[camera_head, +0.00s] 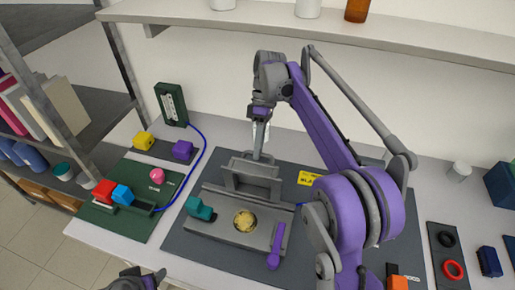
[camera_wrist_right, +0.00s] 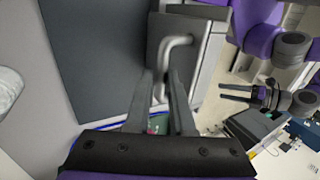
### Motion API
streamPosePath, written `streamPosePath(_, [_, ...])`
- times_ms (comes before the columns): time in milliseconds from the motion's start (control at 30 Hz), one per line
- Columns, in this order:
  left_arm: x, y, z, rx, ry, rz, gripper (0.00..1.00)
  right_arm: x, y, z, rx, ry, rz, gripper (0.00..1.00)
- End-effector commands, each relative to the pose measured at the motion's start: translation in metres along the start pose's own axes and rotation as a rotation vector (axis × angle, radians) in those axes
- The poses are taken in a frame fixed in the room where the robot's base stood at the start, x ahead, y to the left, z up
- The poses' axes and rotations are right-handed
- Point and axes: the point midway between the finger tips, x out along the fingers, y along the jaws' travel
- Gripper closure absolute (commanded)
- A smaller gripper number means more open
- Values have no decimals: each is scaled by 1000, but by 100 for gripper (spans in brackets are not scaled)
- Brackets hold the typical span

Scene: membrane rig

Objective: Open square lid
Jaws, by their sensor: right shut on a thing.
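The square lid (camera_head: 250,178) is a grey plate on the rig in the middle of the table. It stands tilted up at the back of the rig base (camera_head: 215,228), with the round yellowish membrane spot (camera_head: 245,221) uncovered in front. My right gripper (camera_head: 259,155) is shut at the lid's upper edge. In the right wrist view, its fingers (camera_wrist_right: 160,85) are closed on the lid's bent grey handle (camera_wrist_right: 175,42); the exact contact is partly hidden. My left gripper (camera_wrist_right: 236,92) shows in the right wrist view with its fingers apart and empty, away from the lid.
A teal clamp (camera_head: 199,209) and a purple lever (camera_head: 275,248) flank the rig base. A green mat (camera_head: 127,221) with coloured blocks lies left, near a blue cable (camera_head: 186,183). My right arm covers the table right of the rig. A shelf (camera_head: 330,36) runs above.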

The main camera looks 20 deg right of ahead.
Motion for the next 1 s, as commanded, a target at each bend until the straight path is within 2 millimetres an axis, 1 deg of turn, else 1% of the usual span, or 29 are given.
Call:
streamPosePath(33, [0, 0, 0, 0, -1, 0, 29, 2, 10, 2, 10, 2, 23, 100])
streamPosePath(133, [0, 0, 0, 0, -1, 0, 29, 2, 10, 2, 11, 3, 23, 100])
streamPosePath(167, [0, 0, 0, 0, -1, 0, 29, 2, 10, 2, 10, 3, 23, 73])
streamPosePath(200, [0, 0, 0, 0, -1, 0, 29, 2, 10, 2, 11, 3, 23, 66])
streamPosePath(267, [0, 0, 0, 0, -1, 0, 29, 1, 10, 2, 10, 3, 23, 55])
streamPosePath(300, [0, 0, 0, 0, -1, 0, 29, 1, 9, 2, 9, 3, 22, 53])
streamPosePath(1000, [0, 0, 0, 0, 0, 0, 29, 0, 6, 0, 6, 3, 19, 53])
